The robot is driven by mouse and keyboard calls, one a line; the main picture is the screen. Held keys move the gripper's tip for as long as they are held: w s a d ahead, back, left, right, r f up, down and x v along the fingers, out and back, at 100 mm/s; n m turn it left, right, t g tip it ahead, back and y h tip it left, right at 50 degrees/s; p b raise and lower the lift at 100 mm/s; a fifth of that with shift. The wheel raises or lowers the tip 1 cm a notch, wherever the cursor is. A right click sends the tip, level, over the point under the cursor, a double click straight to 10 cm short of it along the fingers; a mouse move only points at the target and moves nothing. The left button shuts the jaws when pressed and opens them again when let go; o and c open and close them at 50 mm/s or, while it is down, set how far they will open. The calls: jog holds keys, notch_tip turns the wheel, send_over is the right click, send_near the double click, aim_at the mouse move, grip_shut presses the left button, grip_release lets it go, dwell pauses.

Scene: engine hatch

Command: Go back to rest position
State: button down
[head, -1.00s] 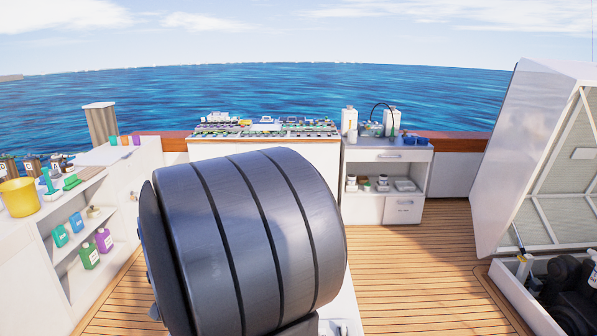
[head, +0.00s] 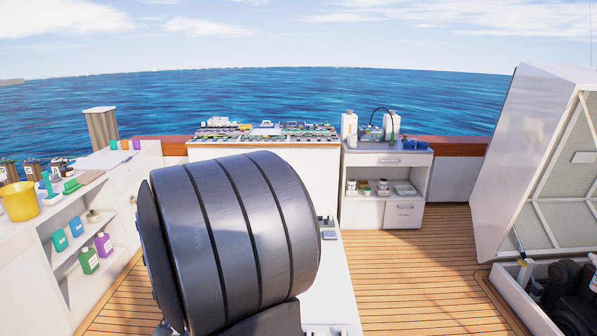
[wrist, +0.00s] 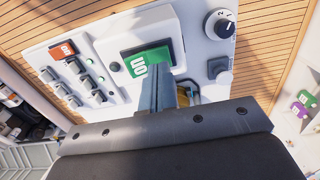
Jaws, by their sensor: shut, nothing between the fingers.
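My gripper (wrist: 165,92) shows in the wrist view with its grey fingers together and nothing between them. It points at a white control panel (wrist: 120,98). A green display reading "ON" (wrist: 145,62) lies just beyond the fingertips. I cannot tell whether the fingers touch the panel. In the head view my dark arm link fills the middle and hides the gripper.
The panel carries several switches (wrist: 80,75), an orange display (wrist: 65,50) and a dial (wrist: 220,24). In the head view, shelves with bottles (head: 88,260) stand left, a white cabinet (head: 400,163) at the back, and a raised hatch (head: 500,150) right. Deck (head: 430,260) between is clear.

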jog(key=shift+f, duration=0.9)
jog(key=shift+r, duration=0.1)
notch_tip(320, 180, up, 6)
jog(key=shift+r, duration=0.2)
jog(key=shift+f, duration=0.15)
notch_tip(320, 180, down, 6)
jog(key=shift+f, duration=0.1)
jog(key=d+r, duration=0.2)
jog(key=r, duration=0.8)
jog(key=d+r+y, duration=0.1)
jog(key=d+r, duration=0.2)
jog(key=r, duration=0.8)
jog(key=shift+w+d+y, duration=0.15)
jog(key=shift+d+y, duration=0.05)
jog(key=shift+y, duration=0.1)
